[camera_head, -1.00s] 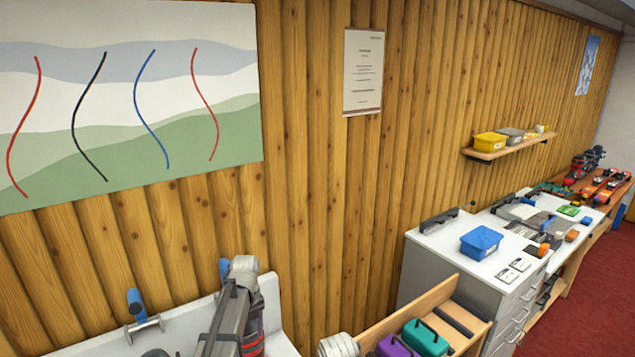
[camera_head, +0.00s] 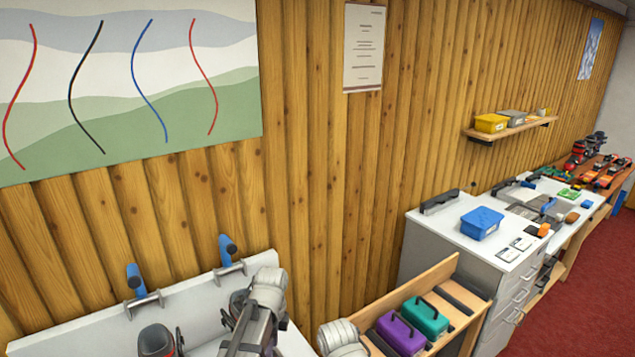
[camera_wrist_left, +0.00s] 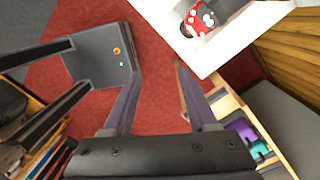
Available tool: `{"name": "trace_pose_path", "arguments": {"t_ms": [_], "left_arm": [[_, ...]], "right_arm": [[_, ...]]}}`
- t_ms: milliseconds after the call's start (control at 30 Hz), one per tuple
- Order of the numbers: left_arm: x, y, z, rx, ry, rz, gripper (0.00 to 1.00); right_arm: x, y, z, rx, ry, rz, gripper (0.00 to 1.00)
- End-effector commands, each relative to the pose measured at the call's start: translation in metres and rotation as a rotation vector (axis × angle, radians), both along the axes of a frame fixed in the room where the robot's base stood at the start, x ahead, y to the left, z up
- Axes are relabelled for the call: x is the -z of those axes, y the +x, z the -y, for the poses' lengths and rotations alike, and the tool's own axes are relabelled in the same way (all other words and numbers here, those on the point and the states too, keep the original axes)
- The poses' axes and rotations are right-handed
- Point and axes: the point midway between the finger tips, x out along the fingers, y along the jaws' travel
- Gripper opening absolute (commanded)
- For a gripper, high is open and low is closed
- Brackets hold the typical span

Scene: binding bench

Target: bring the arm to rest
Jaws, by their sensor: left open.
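My left gripper (camera_wrist_left: 157,70) is open and empty in the left wrist view. Its two dark fingers are spread over red floor, with nothing between them. A grey link of my arm (camera_head: 252,325) shows at the bottom of the head view, in front of the white bench (camera_head: 190,305). The fingers cannot be made out in the head view. My right gripper is not in view.
Two blue-handled clamps (camera_head: 137,283) stand at the bench's back edge. Dark boot-like items (camera_head: 155,340) are near the bottom. A wooden rack holds a purple case (camera_head: 402,335) and a teal case (camera_head: 428,316). A blue bin (camera_head: 481,222) sits on the white cabinet.

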Motion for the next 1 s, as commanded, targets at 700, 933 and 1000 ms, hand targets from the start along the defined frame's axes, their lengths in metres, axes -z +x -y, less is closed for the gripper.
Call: {"name": "trace_pose_path", "arguments": {"t_ms": [700,933,1000], "left_arm": [[0.066,-0.147,0.057,-1.278,0.070,0.119,0.58],[0.066,-0.150,0.058,-1.331,0.071,0.125,0.58],[0.066,-0.150,0.058,-1.331,0.071,0.125,0.58]], "right_arm": [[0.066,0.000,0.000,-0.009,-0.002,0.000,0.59],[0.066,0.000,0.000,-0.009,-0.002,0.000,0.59],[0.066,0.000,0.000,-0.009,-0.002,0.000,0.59]]}}
